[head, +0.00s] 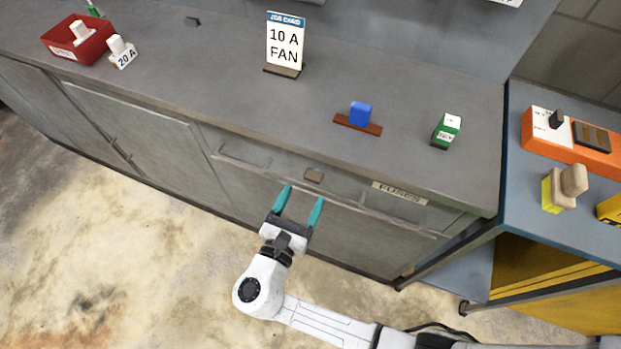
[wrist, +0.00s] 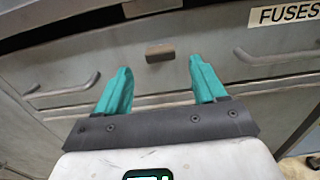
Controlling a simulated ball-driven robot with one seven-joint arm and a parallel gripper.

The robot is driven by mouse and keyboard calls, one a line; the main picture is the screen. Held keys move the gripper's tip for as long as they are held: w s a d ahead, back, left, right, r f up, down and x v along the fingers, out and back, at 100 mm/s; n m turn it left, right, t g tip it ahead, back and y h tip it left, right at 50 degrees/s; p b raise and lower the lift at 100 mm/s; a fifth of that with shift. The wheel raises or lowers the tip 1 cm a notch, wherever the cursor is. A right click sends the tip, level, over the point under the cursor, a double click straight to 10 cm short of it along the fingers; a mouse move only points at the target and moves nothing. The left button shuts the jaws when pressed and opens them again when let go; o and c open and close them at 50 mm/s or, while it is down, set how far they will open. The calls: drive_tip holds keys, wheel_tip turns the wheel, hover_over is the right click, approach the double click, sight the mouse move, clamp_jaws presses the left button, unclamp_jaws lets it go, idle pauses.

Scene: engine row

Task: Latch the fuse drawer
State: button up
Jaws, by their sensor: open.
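The fuse drawer (head: 428,215) is in the grey bench front, right of my gripper in the head view. It bears a "FUSES" label (head: 400,193), which also shows at the top right of the wrist view (wrist: 285,14). The drawer looks shut, near flush with the front. A small brown block (head: 314,175), seemingly the latch, sits left of the label. In the wrist view the block (wrist: 160,53) lies crosswise, just beyond and between my fingertips. My gripper (head: 304,193) is open and empty, pointing at the front; contact with the block is not visible.
Another drawer handle (head: 243,156) is left of the block. On the bench stand a job card reading "10 A FAN" (head: 286,42), a blue fuse on a brown base (head: 360,113), a green block (head: 446,131) and a red bin (head: 80,42). A blue cart (head: 515,190) stands at right.

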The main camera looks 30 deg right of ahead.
sight(311, 182)
drive_tip(key=shift+x, duration=2.7)
drive_tip(key=shift+c, duration=0.3)
drive_tip(key=c, duration=1)
